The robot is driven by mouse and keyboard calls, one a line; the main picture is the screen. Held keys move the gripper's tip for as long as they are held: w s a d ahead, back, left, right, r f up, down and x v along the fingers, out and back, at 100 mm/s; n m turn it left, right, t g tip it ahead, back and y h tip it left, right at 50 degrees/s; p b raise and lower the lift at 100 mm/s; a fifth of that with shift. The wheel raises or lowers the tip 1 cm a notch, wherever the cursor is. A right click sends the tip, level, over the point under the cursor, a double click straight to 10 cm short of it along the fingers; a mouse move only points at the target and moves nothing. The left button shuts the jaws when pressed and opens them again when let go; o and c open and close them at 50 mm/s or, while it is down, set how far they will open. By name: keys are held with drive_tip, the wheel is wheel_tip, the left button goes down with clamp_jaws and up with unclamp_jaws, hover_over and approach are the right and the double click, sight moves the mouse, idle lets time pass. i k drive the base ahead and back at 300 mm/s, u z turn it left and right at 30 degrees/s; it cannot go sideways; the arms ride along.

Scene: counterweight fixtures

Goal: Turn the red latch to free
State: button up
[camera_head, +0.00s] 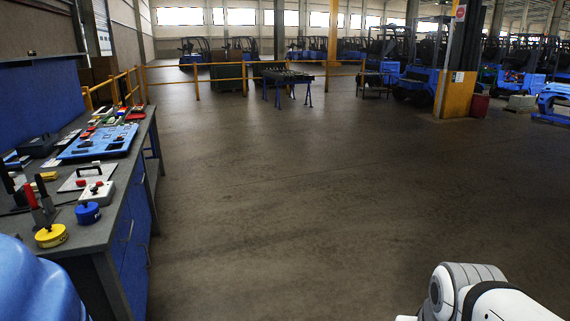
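I cannot single out the red latch for sure. Small red parts show on the workbench (92,238) at the left. One is a red piece (81,183) on a pale plate with a black handle (88,168). Another is a red piece (97,186) on a white box (97,194). Two upright red handles (35,203) stand by a yellow disc (51,236). At this size I cannot tell how any red part is turned. My gripper is out of view; only a white and grey part of my arm shows at the lower right, far from the bench.
A blue knobbed cylinder (88,212) stands near the bench's front edge. A blue tray (98,142) with small parts lies farther back. Yellow rails (115,84) stand beyond the bench. The floor (300,210) right of the bench is clear.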

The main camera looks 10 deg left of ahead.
sight(81, 183)
drive_tip(key=u, duration=0.25)
drive_tip(key=i, duration=1.6)
drive_tip(key=u, duration=0.55)
drive_tip(key=i, duration=1.65)
drive_tip(key=u, duration=1.2)
drive_tip(key=i, duration=1.35)
drive_tip(key=u, duration=1.15)
drive_tip(key=i, duration=0.5)
drive_tip(key=u, duration=0.1)
drive_tip(key=k, duration=0.75)
drive_tip(key=u, duration=0.2)
drive_tip(key=i, duration=0.75)
drive_tip(key=z, duration=0.05)
